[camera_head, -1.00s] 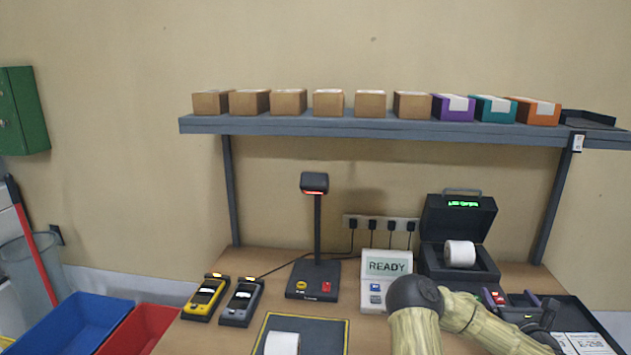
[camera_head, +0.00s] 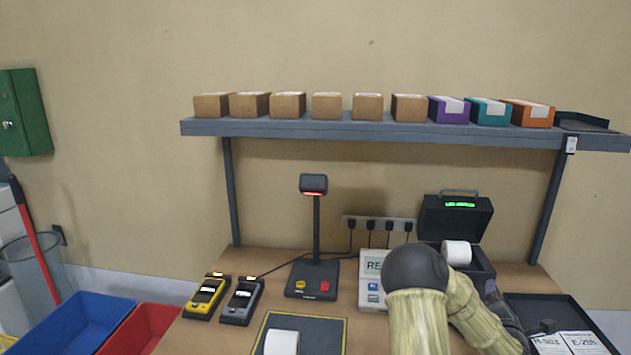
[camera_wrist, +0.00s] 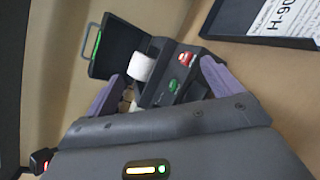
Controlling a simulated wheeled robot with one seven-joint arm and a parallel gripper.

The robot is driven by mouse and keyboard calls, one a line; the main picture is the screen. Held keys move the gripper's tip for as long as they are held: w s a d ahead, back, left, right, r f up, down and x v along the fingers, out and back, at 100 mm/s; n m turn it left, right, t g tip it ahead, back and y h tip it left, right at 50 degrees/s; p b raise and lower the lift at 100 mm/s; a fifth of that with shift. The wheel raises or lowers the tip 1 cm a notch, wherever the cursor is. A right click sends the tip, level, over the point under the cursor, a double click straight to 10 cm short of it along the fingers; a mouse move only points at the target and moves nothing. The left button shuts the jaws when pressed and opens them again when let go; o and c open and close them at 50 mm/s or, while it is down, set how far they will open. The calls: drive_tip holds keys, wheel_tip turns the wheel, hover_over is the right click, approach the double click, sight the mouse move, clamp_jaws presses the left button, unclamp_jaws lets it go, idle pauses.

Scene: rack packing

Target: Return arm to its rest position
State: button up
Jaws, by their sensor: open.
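My arm reaches up from the bottom of the head view over the right part of the bench.
A READY display box (camera_head: 372,290) stands close left of my arm, partly covered. A scanner stand (camera_head: 316,230) is mid-bench. A dark tray (camera_head: 565,310) with labels lies right. Two handhelds, the yellow one (camera_head: 207,297) included, lie left. A shelf (camera_head: 390,129) with boxes spans above.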

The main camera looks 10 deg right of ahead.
drive_tip(key=s+a+f+m+g+y+p, duration=0.2)
drive_tip(key=a+m+g+y, duration=0.4)
drive_tip(key=a+m, duration=1.4)
drive_tip(key=s+a+r+g+y, duration=0.1)
drive_tip(key=s+a, duration=0.3)
drive_tip(key=a, duration=0.3)
drive_tip(key=s+a+r+g+y+p, duration=0.1)
drive_tip(key=s+a, duration=0.3)
drive_tip(key=a, duration=0.4)
drive_tip(key=s+a+r+n+g+y, duration=0.1)
drive_tip(key=s+a+g+y, duration=0.1)
drive_tip(key=s+a, duration=0.3)
drive_tip(key=a, duration=0.2)
drive_tip(key=shift+a+r, duration=0.3)
drive_tip(key=shift+a, duration=0.05)
drive_tip(key=shift+s+a, duration=0.1)
drive_tip(key=shift+s, duration=0.05)
